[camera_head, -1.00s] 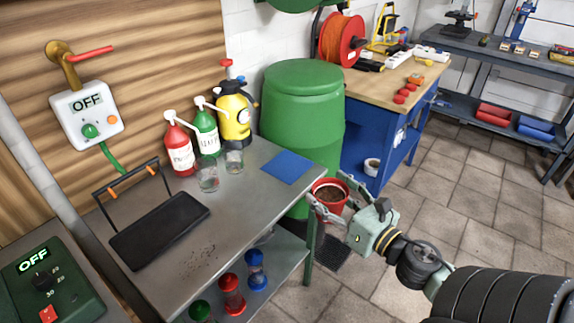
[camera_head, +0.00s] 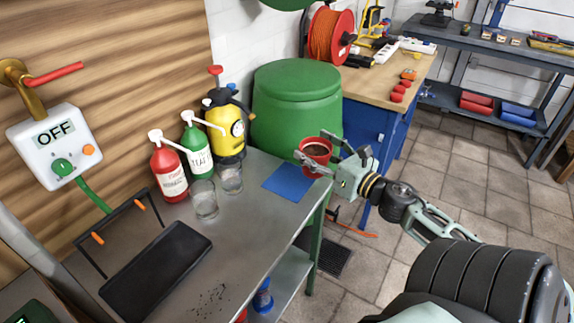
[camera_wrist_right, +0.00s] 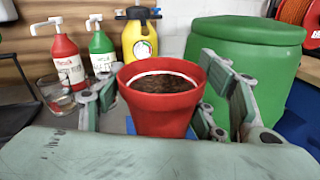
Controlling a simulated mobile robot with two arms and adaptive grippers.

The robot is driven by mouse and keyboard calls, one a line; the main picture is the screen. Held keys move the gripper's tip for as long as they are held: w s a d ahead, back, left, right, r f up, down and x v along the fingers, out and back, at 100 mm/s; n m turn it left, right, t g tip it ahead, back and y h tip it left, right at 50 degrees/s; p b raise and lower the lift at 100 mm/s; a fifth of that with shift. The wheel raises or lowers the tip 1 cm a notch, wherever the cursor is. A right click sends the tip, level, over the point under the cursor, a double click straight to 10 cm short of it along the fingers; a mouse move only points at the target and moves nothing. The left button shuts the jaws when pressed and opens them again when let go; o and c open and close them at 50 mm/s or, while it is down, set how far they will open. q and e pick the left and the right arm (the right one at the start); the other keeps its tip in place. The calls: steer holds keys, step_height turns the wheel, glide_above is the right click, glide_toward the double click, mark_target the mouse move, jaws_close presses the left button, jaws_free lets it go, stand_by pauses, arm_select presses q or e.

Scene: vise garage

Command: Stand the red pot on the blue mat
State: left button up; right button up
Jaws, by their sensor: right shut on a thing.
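The red pot (camera_head: 316,152), filled with dark soil, is upright in my right gripper (camera_head: 330,166). In the right wrist view the pot (camera_wrist_right: 162,100) sits between the two fingers of the right gripper (camera_wrist_right: 160,112), which are shut on its sides. The blue mat (camera_head: 288,183) lies flat on the grey metal bench near its right edge. In the head view the pot is above and just right of the mat's far right part; I cannot tell its exact height. In the wrist view the pot hides most of the mat. My left gripper is not in view.
The metal bench (camera_head: 225,247) also carries red and green pump bottles (camera_head: 168,172), a yellow sprayer (camera_head: 226,130), glasses (camera_head: 204,200) and a black tray (camera_head: 155,270). A green barrel (camera_head: 296,110) stands close behind the pot. The bench around the mat's front is clear.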

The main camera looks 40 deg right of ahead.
steer(key=w+f, duration=0.2)
steer(key=w, duration=0.1)
steer(key=w+f, duration=0.2)
steer(key=f, duration=0.1)
steer(key=w+f, duration=0.3)
steer(key=shift+w+a+f, duration=0.2)
steer(key=shift+w+a, duration=0.05)
steer(key=shift+w, duration=0.1)
steer(key=shift+f, duration=0.3)
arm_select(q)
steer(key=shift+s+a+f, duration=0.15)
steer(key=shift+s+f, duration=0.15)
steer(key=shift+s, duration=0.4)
arm_select(e)
steer(key=shift+f, duration=0.1)
arm_select(q)
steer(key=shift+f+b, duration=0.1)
steer(key=shift+b, duration=0.2)
arm_select(e)
steer(key=shift+f, duration=0.1)
steer(key=o, duration=1.3)
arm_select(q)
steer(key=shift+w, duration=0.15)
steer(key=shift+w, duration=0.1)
